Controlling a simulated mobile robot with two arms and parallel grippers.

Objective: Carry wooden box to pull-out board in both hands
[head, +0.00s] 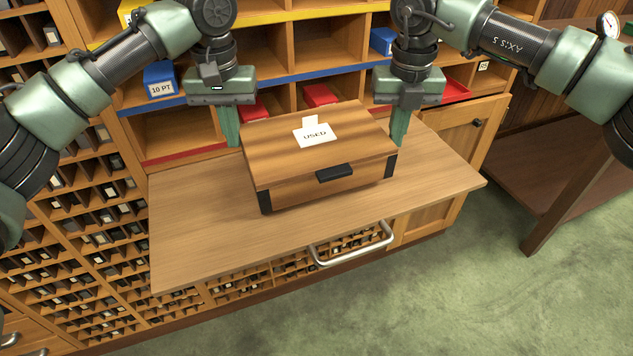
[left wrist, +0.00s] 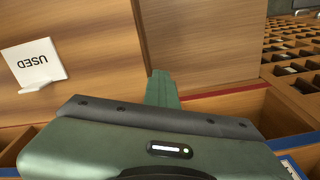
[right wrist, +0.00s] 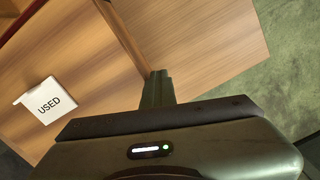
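The wooden box (head: 318,152) has a striped lid, dark corner pieces, a black front handle and a white "USED" card on top. It appears to rest level on the pull-out board (head: 205,235), towards its back. My left gripper (head: 233,138) points down by the box's left side, its fingers together. My right gripper (head: 398,138) points down by the right side, also with fingers together. Neither grips anything between its fingers; whether they touch the box sides is hard to tell. The box lid also shows in the left wrist view (left wrist: 85,90) and right wrist view (right wrist: 85,75).
Behind the board stand open shelf compartments with blue boxes (head: 161,80) and red items (head: 320,95). Small-slot type racks (head: 85,215) fill the left. A metal handle (head: 355,246) sits below the board's front edge. The board is clear in front and left; green floor (head: 470,290) lies beyond.

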